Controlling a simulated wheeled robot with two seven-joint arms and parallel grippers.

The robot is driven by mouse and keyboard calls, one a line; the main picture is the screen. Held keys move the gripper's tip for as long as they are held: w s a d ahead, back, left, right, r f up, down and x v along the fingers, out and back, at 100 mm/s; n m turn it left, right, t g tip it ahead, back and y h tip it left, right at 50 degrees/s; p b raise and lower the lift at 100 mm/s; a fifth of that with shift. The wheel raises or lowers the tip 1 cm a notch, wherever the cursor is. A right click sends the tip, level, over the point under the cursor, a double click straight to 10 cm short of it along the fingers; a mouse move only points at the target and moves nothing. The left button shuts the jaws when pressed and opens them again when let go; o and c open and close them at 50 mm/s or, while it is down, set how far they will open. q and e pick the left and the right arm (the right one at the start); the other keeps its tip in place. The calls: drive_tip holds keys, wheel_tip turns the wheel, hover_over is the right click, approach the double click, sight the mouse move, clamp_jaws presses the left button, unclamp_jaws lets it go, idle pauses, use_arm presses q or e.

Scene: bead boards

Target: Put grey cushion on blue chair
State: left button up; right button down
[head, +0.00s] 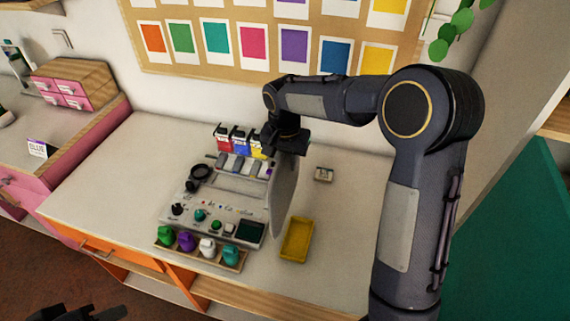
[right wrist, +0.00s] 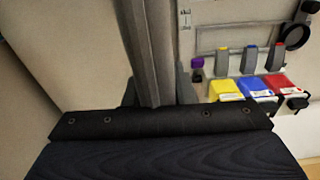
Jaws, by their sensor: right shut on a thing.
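My right gripper (head: 289,143) is shut on the grey cushion (head: 284,195), which hangs below it, nearly edge-on, above the white worktop. In the right wrist view the cushion is an upright grey strip (right wrist: 158,50) rising from between the jaws, whose fingertips are mostly hidden. The cushion covers part of the right side of the bead board behind it. A dark part of my left gripper (head: 95,314) shows at the bottom left edge, too cut off to read. No blue chair is in view.
The bead board (head: 225,190) with coloured bottles (head: 207,248) stands on the worktop (head: 120,165). A yellow tray (head: 297,239) and a small light box (head: 324,174) lie to its right. A pink drawer box (head: 68,92) is at left. A teal panel (head: 515,220) stands at right.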

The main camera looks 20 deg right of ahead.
drive_tip(key=f, duration=0.2)
drive_tip(key=w+f, duration=0.1)
drive_tip(key=f, duration=0.1)
drive_tip(key=shift+d+f+p, duration=0.15)
drive_tip(key=shift+p, duration=0.2)
drive_tip(key=shift+f, duration=0.15)
drive_tip(key=c, duration=1.2)
unclamp_jaws()
